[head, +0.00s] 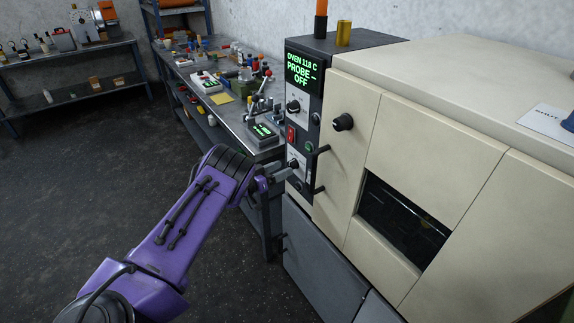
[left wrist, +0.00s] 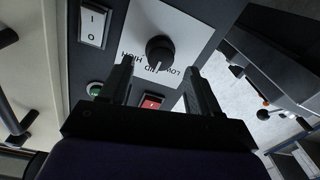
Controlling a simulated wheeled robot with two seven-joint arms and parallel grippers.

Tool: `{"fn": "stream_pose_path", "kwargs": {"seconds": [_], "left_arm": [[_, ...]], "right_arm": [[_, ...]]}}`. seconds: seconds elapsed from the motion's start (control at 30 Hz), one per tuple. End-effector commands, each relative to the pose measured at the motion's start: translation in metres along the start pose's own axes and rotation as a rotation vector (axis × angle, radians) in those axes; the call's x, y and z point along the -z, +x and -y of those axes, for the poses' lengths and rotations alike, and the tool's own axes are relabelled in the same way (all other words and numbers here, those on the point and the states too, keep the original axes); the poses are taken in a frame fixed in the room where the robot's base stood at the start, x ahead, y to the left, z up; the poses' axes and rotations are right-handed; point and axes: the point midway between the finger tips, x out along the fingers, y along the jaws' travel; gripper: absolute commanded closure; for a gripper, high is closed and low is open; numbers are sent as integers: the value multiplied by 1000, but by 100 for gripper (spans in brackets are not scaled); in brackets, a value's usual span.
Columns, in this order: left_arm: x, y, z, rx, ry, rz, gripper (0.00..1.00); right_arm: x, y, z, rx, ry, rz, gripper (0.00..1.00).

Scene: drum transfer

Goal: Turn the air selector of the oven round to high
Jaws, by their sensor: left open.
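The air selector is a round black knob on a white plate low on the oven's control panel (head: 297,150). In the left wrist view the knob (left wrist: 160,47) appears upside down, with LOW, MID and HIGH printed around it. Its white pointer mark appears to face MID. My left gripper (head: 282,173) is at the lower panel in the head view, partly covering the plate. In the left wrist view its two fingers (left wrist: 158,72) are open, one on each side of the knob's line. I cannot tell whether they touch it. My right gripper is not in view.
A red switch (left wrist: 152,102) and a green lamp (left wrist: 95,90) sit close to the knob. Black door handles (head: 320,172) stick out right of the panel. The oven display (head: 302,70) reads OVEN 118 C, PROBE-OFF. A cluttered workbench (head: 225,105) stands left of the oven.

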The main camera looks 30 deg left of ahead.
Motion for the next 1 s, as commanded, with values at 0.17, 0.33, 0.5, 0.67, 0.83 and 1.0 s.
{"fn": "stream_pose_path", "kwargs": {"seconds": [0.17,0.33,0.5,0.67,0.83,1.0], "left_arm": [[0,26,0,0,0,0,38],[-1,32,0,2,-1,1,38],[-1,32,0,2,-1,1,41],[-1,32,0,2,-1,1,93],[-1,32,0,2,2,1,94],[-2,32,0,1,35,-1,94]], "right_arm": [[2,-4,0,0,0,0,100],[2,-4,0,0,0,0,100],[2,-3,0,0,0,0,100],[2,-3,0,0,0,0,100],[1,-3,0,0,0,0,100],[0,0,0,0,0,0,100]]}}
